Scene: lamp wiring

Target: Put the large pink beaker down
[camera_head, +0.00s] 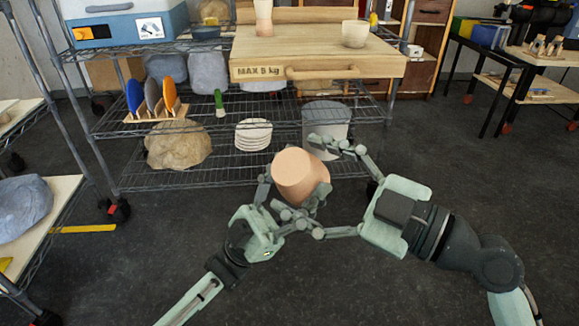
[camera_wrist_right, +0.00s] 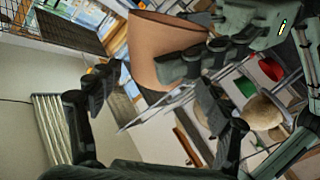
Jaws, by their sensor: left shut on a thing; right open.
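The large pink beaker (camera_head: 300,172) is in the air in front of the wire shelf, slightly tilted in the head view. My left gripper (camera_head: 292,200) is shut on it, with fingers at its sides and lower part. My right gripper (camera_head: 318,186) is open, its fingers spread on the beaker's right side; whether they touch it is unclear. In the right wrist view the beaker (camera_wrist_right: 160,48) is beyond the open fingers, with the left gripper (camera_wrist_right: 205,62) against it.
The wire shelf's upper level carries a wooden board (camera_head: 320,58) marked MAX 5 kg, with a pink vessel (camera_head: 264,18) and a cream cup (camera_head: 354,34) on it. Below are a rock (camera_head: 178,145), stacked white plates (camera_head: 254,134) and a grey container (camera_head: 326,118).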

